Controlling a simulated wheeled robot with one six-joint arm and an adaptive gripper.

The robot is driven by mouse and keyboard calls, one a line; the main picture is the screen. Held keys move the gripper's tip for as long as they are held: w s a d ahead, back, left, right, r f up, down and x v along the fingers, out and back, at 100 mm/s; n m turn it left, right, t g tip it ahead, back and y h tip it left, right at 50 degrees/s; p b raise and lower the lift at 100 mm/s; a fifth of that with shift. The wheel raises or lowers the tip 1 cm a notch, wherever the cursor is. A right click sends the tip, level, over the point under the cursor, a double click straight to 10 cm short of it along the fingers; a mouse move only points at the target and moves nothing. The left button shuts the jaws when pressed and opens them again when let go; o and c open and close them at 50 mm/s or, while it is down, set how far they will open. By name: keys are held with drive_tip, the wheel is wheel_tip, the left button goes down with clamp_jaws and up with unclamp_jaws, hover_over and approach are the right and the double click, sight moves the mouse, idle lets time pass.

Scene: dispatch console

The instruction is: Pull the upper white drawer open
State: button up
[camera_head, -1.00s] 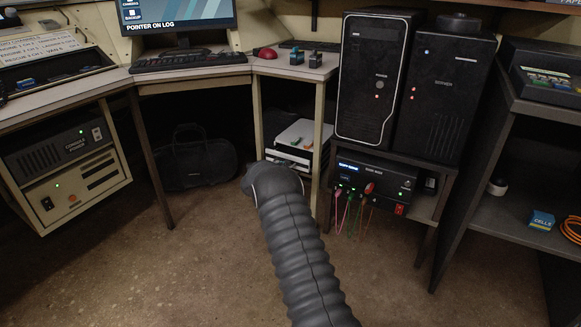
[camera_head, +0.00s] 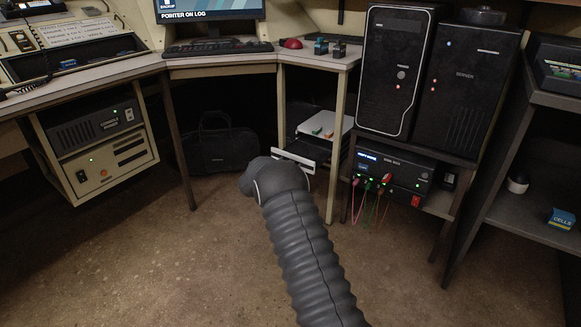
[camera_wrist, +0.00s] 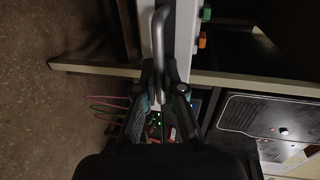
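The upper white drawer (camera_head: 292,157) stands out from the low cabinet under the desk corner, its white front ahead of the cabinet's top. In the wrist view, its silver bar handle (camera_wrist: 158,42) runs down between the fingers of my gripper (camera_wrist: 161,78). The fingers are close in on both sides of the handle and appear shut on it. In the head view, my dark ribbed arm reaches the drawer front, and its rounded wrist hides the fingers, the handle and whatever is below.
A white top (camera_head: 326,124) with small orange and green items lies behind the drawer front. A desk leg (camera_head: 337,160) stands close on the right. Coloured cables (camera_head: 375,190) hang from a black unit (camera_head: 392,170) further right. The floor in front is clear.

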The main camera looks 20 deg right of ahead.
drive_tip(key=o, duration=0.5)
drive_tip(key=shift+d, duration=0.1)
drive_tip(key=shift+c, duration=0.2)
drive_tip(key=v, duration=1.2)
